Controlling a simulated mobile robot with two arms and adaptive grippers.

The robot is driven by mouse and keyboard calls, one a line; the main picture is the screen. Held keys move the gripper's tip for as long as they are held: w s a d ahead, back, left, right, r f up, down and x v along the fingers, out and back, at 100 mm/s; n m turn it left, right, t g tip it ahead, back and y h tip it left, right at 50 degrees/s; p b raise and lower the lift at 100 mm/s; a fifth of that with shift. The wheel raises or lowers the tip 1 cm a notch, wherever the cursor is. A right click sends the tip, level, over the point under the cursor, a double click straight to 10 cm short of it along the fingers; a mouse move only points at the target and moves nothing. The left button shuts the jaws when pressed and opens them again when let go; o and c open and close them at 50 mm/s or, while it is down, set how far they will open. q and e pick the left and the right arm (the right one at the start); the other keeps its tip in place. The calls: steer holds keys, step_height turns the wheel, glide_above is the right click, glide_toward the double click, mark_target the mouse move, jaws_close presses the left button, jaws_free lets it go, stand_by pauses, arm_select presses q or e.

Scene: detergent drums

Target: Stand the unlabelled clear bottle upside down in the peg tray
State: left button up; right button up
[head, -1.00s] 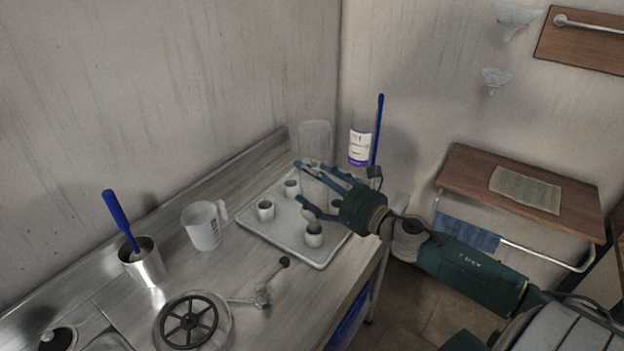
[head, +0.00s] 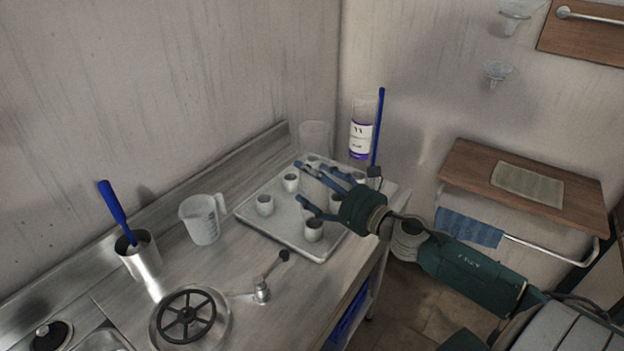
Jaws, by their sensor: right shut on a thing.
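The unlabelled clear bottle (head: 313,187) is a pale see-through body between the fingers of my right gripper (head: 302,182), over the peg tray. The fingers are shut on it from the right, and they partly hide it. I cannot tell which end is up or whether it touches the tray. The peg tray (head: 257,233) is a light tray with several short round pegs, at the back right of the counter. A clear cylinder shape (head: 316,138) shows just above the fingers; I cannot tell if it is separate. My left gripper is out of view.
A labelled clear bottle (head: 361,142) with a purple band stands behind the tray, beside a blue-handled tool (head: 378,125). A measuring jug (head: 200,222), a metal cup (head: 140,257) with a blue-handled brush, and a handwheel (head: 187,316) stand left of the tray.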

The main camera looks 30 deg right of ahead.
steer(key=shift+f+b, duration=0.7)
steer(key=shift+f, duration=0.2)
steer(key=o, duration=1.2)
steer(key=shift+s+d+f, duration=0.1)
steer(key=shift+s, duration=0.4)
steer(key=v, duration=1.1)
